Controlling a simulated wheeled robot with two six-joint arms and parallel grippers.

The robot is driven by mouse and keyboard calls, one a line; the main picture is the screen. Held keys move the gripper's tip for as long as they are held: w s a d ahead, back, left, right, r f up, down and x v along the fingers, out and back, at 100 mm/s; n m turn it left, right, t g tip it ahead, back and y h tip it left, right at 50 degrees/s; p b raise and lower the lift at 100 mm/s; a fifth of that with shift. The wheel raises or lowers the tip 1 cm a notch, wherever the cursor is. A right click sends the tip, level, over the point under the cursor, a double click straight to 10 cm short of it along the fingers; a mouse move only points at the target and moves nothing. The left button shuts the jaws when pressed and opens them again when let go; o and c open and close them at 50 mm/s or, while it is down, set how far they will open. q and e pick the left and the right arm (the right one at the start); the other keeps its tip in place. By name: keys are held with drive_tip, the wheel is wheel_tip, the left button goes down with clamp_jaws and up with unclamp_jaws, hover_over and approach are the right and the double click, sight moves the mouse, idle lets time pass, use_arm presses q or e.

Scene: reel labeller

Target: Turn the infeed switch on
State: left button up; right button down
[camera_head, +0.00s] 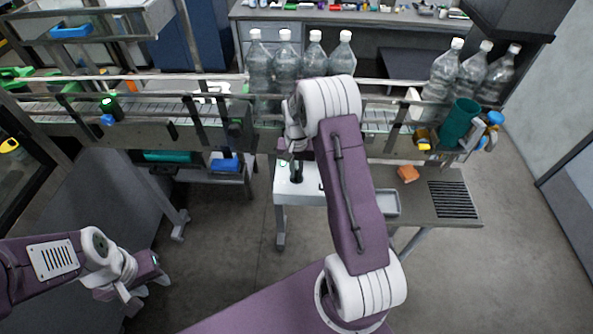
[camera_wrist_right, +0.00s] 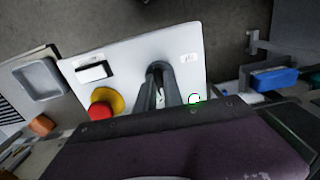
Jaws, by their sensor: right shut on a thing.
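A white control box (camera_wrist_right: 130,58) shows in the wrist view, with a red stop button (camera_wrist_right: 101,110) on a yellow base, a pale rectangular switch in a black frame (camera_wrist_right: 94,71) and a green-ringed button (camera_wrist_right: 195,99). My right gripper (camera_wrist_right: 161,72) reaches down onto the box face, its dark fingers shut on a small part, likely the infeed switch, which they mostly hide. In the head view the right gripper (camera_head: 296,172) is over the box (camera_head: 297,194), partly behind my arm. My left gripper (camera_head: 150,290) hangs empty at the lower left, its fingers apart.
A conveyor (camera_head: 165,108) with clear bottles (camera_head: 259,68) runs behind the box. A grey bench (camera_head: 420,205) with an orange block (camera_head: 408,174) stands to its right. A teal cup (camera_head: 459,122) is at the conveyor's right end. The floor at left is clear.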

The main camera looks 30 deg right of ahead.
sight(297, 172)
idle(0.3)
drive_tip(key=c, duration=1.5)
unclamp_jaws()
drive_tip(key=shift+o, duration=0.2)
drive_tip(key=shift+r, duration=0.35)
wheel_tip(297, 172, up, 8)
drive_tip(key=b, duration=0.2)
drive_tip(key=shift+r, duration=0.2)
